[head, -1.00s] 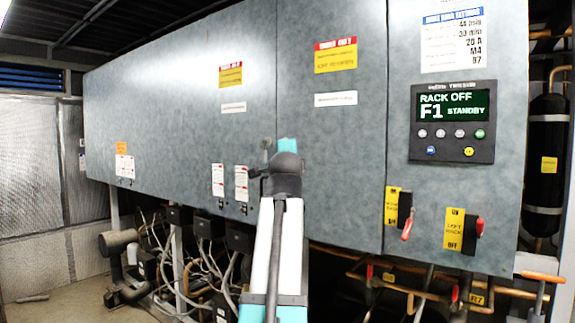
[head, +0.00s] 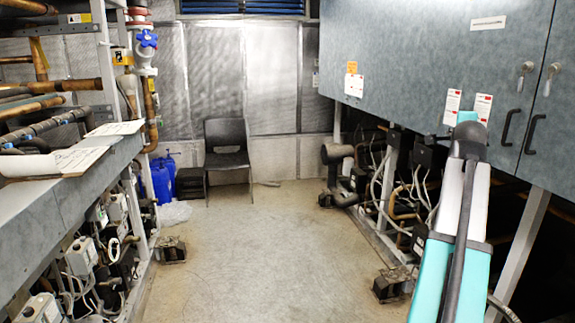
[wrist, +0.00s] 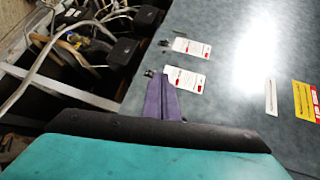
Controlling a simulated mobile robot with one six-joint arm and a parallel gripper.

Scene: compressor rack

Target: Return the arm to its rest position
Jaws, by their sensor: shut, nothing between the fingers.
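My gripper (wrist: 163,98) shows in the wrist view as two purple fingers pressed together, with nothing between them. Behind the fingers are the grey cabinet face and its white labels (wrist: 185,79); I cannot tell the distance to them. In the head view my teal and white arm rises at the right, in front of the grey cabinet (head: 430,60). The gripper itself is hidden behind the arm there.
An open concrete floor aisle (head: 260,235) runs to a dark chair (head: 227,152) at the back wall. Pipes, a blue-handled valve (head: 147,39) and a ledge with papers (head: 100,145) line the left. Compressors and cables sit under the cabinet, also in the wrist view (wrist: 75,45).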

